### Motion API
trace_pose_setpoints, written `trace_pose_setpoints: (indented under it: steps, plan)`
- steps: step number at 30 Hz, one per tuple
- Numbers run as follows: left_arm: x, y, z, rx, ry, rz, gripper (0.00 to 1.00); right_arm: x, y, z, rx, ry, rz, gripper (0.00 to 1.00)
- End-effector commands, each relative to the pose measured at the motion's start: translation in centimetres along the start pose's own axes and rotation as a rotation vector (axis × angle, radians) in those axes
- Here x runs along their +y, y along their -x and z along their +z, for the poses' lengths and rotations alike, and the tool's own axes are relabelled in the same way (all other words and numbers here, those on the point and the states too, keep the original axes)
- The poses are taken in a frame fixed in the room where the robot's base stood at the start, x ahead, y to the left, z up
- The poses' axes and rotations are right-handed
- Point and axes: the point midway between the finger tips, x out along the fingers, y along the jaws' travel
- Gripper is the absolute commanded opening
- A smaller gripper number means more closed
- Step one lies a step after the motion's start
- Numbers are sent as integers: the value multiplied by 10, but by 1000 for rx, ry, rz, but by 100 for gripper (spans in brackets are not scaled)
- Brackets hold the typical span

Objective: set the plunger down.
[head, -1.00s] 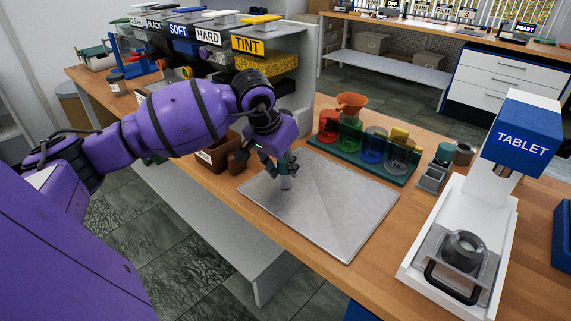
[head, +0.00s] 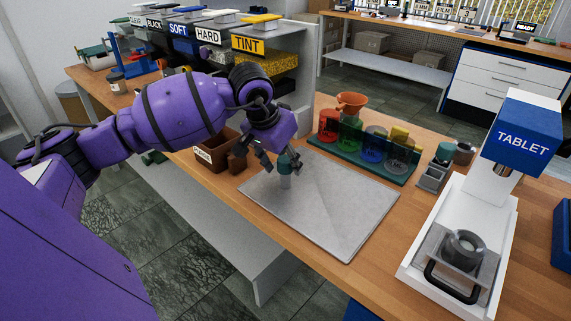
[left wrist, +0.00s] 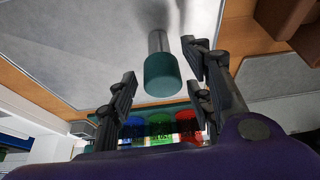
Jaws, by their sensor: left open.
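The plunger has a teal cap and a grey shaft. It stands on the grey mat (head: 335,215), near the mat's back left part, and its cap (head: 288,166) shows just below my left gripper (head: 282,156). In the left wrist view the plunger (left wrist: 160,74) lies between the two spread fingers, with a clear gap to the left finger and a smaller one to the right finger. My left gripper is open and holds nothing. My right gripper is not in view.
A green rack (head: 362,163) with coloured cups and an orange funnel (head: 352,101) stands behind the mat. A brown bin (head: 213,153) is left of it. The white TABLET press (head: 465,215) stands to the right. The mat's front and right are clear.

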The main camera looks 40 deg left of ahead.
Motion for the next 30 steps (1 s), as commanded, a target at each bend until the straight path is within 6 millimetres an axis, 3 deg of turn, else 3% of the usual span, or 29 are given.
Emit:
trace_pose_setpoints:
  steps: [9,15,30]
  plan:
    - [-1,68,1,-2,-1,-5,47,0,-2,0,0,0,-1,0]
    - [-1,98,1,-3,0,-3,47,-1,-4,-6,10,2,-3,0]
    - [0,107,1,-3,0,0,47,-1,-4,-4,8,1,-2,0]
